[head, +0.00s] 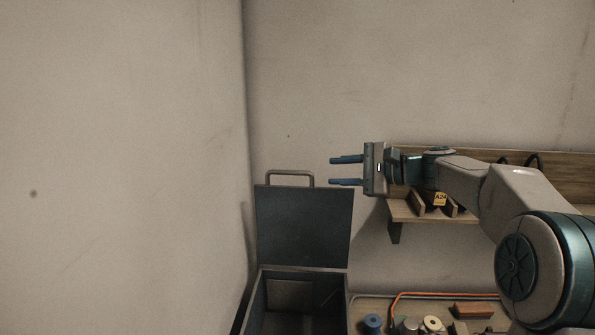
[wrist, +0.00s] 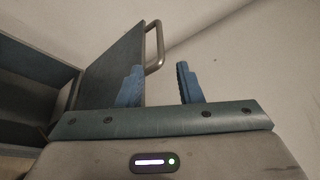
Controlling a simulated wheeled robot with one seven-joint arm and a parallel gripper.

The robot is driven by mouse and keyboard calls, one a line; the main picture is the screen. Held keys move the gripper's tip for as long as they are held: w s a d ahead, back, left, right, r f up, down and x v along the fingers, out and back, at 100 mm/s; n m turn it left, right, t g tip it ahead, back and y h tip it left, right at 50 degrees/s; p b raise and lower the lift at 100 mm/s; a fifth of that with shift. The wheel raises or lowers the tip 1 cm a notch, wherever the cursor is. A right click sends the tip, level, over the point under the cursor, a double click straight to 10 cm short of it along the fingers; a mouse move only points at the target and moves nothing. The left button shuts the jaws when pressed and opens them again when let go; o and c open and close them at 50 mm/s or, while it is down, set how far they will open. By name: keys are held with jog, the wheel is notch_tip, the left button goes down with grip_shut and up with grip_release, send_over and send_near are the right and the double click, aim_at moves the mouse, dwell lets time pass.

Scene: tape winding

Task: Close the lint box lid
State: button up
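The lint box (head: 258,305) is a dark box at the lower middle of the head view, and its lower part is cut off by the frame. Its lid (head: 303,226) stands upright, open, at the back of the box, with a metal loop handle (head: 290,172) on its top edge. My gripper (head: 346,171) is open and empty, to the right of the handle and about level with it, with its blue fingers pointing left. I see no contact.
A wooden shelf (head: 403,211) with a yellow A24 tag (head: 440,198) is on the back wall behind my arm. Right of the box is a work surface with a blue spool (head: 372,323), other small parts and an orange cable (head: 430,294). A wall stands close on the left.

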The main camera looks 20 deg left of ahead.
aim_at(297, 173)
jog(key=p+x, duration=0.3)
jog(key=x, duration=0.8)
jog(key=shift+a, duration=0.25)
grip_shut()
